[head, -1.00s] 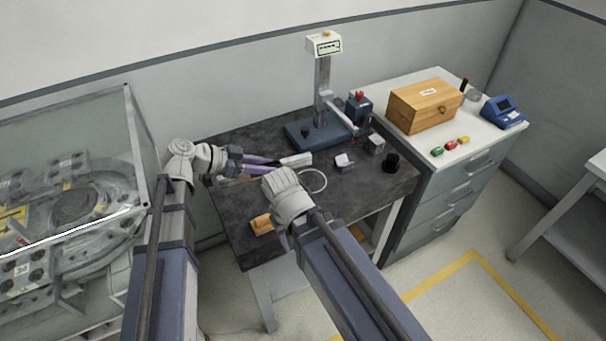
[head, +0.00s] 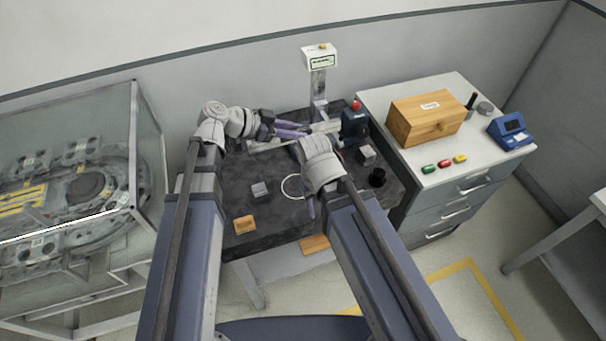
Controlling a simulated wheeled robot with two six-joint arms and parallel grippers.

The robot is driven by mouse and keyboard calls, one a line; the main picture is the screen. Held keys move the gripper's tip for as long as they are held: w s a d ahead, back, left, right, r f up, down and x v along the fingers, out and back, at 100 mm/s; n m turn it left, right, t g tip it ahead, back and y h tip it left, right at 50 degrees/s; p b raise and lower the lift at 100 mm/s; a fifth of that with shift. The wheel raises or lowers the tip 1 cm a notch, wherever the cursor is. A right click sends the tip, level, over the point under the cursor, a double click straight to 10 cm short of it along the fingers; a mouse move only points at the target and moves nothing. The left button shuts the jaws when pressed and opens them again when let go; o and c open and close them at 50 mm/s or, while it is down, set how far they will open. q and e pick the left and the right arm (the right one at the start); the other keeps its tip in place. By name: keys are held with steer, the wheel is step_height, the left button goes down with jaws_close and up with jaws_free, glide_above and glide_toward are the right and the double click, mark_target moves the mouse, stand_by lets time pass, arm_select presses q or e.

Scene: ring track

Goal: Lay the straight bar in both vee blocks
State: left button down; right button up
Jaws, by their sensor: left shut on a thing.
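A light straight bar (head: 265,146) lies level across the back of the dark table, under the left fingers. My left gripper (head: 303,131) is shut on it, with purple fingers pointing right. A small grey block (head: 260,189), seemingly one vee block, sits on the table at left of centre; its groove is too small to make out. The other vee block is not clearly visible and may be behind my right wrist. My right gripper (head: 311,207) hangs over the table middle, mostly hidden by its own wrist; only part of a purple finger shows.
A gauge stand with a display (head: 320,58) rises at the table's back. A white loop (head: 292,187), a wooden piece (head: 245,224), a grey cube (head: 367,154) and a black cup (head: 377,177) are on the table. A drawer cabinet (head: 445,190) with a wooden box (head: 427,118) stands right.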

arm_select(q)
steer(key=shift+a+f, duration=0.1)
steer(key=shift+f, duration=0.15)
step_height(320, 180, down, 13)
steer(key=b, duration=1.3)
steer(key=shift+f, duration=0.1)
step_height(320, 180, down, 4)
steer(key=b, duration=0.4)
steer(key=shift+f+b, duration=0.15)
steer(key=shift+b, duration=0.25)
steer(key=shift+f+b, duration=0.45)
steer(key=shift+b, duration=0.05)
steer(key=c, duration=1.1)
jaws_free()
steer(key=shift+f, duration=0.1)
steer(key=o, duration=0.4)
steer(key=shift+o, duration=0.2)
